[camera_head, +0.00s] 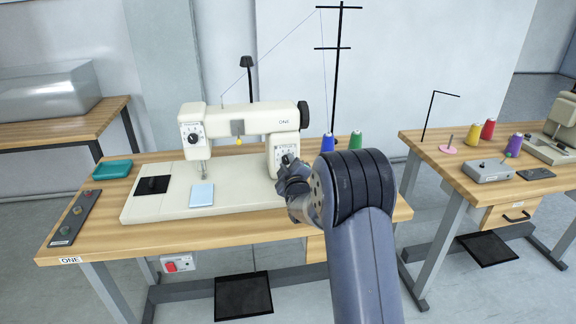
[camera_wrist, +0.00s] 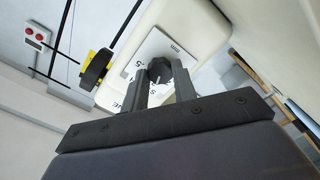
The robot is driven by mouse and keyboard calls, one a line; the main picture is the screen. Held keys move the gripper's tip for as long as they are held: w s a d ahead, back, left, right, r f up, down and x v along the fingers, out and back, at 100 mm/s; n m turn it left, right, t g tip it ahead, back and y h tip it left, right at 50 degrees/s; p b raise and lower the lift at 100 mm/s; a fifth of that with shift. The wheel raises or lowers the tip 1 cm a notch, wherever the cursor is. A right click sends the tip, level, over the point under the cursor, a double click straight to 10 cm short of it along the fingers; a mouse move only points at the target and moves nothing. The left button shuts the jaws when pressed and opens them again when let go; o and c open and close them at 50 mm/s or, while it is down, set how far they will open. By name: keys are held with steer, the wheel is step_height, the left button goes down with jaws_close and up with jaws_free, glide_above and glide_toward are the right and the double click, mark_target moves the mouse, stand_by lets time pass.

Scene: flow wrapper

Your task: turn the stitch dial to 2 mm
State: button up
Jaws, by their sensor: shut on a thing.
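The sewing machine (camera_head: 240,121), cream and marked ONE, stands on the wooden table. Its stitch dial is on the front of the right pillar, on a white scale plate (camera_wrist: 158,50) with black markings. In the wrist view the dark stitch dial knob (camera_wrist: 160,69) sits between the fingers of my gripper (camera_wrist: 160,82), which is shut on it. In the head view my gripper (camera_head: 286,164) is at the pillar and covers much of the dial. The dial's setting cannot be read, as the fingers hide part of the scale.
A second round dial (camera_head: 193,138) is on the machine's left head. A light blue cloth piece (camera_head: 202,195) lies on the bed. Blue and green thread cones (camera_head: 355,140) stand close behind my arm. A handwheel (camera_head: 303,114) juts from the machine's right end.

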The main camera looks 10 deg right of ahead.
steer(key=shift+f+n+b, duration=0.15)
steer(key=shift+n+b, duration=0.15)
steer(key=shift+b, duration=0.2)
steer(key=n+b, duration=0.2)
steer(key=shift+f+b, duration=0.15)
steer(key=shift+b, duration=0.2)
steer(key=n+b, duration=0.4)
steer(key=n, duration=0.1)
steer(key=shift+r+b, duration=0.2)
steer(key=shift+b, duration=0.1)
steer(key=o, duration=1)
steer(key=shift+r, duration=0.1)
steer(key=shift+s, duration=0.1)
steer(key=s, duration=1)
steer(key=shift+s, duration=0.3)
steer(key=shift+w, duration=0.1)
